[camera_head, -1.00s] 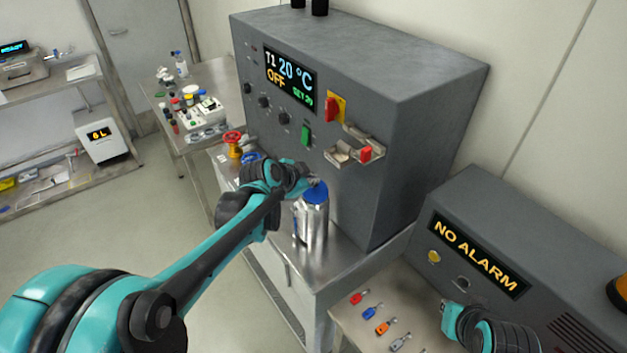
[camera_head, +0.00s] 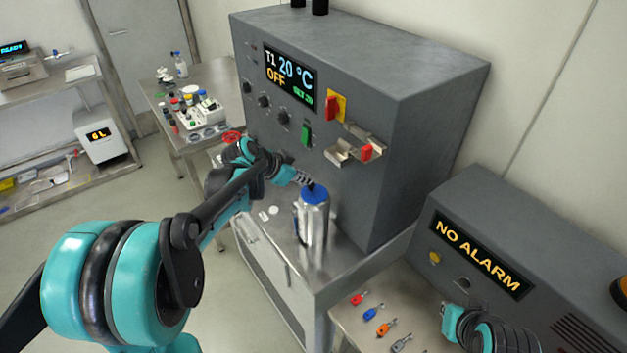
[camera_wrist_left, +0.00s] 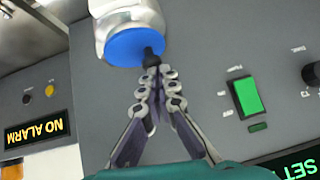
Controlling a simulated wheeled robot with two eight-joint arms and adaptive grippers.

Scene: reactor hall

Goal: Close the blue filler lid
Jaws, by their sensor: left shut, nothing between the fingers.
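The blue filler lid (camera_head: 314,195) lies across the top of the silver canister (camera_head: 313,225), which stands upright on the steel bench. It looks level, but I cannot tell if it is fully seated. In the left wrist view the blue lid (camera_wrist_left: 133,46) covers the canister's end (camera_wrist_left: 122,14), with a dark knob (camera_wrist_left: 151,58) at its edge. My left gripper (camera_head: 309,183) is at the lid's back edge. Its fingers (camera_wrist_left: 155,70) are shut and empty, with their tips at or touching the knob. My right arm shows at lower right; its fingers are not clear.
The grey control cabinet (camera_head: 365,90) rises just behind the canister, with a green switch (camera_head: 306,136) and a metal bracket with a red part (camera_head: 367,151). A red valve wheel (camera_head: 232,137) is partly behind my left arm. Small coloured tags (camera_head: 372,312) lie at lower right.

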